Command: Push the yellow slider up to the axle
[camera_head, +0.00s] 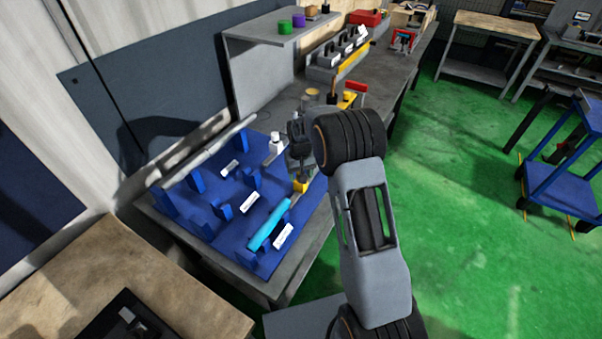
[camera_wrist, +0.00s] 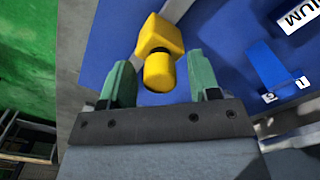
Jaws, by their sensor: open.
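The yellow slider (camera_head: 300,186) sits near the right edge of the blue fixture board (camera_head: 228,253). A light-blue cylinder (camera_head: 268,225), apparently the axle, lies on the board, with its upper right end close to the slider. I cannot tell whether they touch. In the wrist view the slider (camera_wrist: 160,40) shows a blocky body and a rounded knob. My gripper (camera_wrist: 157,75) is open, with one green finger on each side of the knob. I see no clear contact. In the head view my gripper (camera_head: 302,176) is just above the slider, partly hidden by my arm.
A small white object (camera_head: 275,143) is behind my gripper. A grey shelf (camera_head: 262,75) stands at the back.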

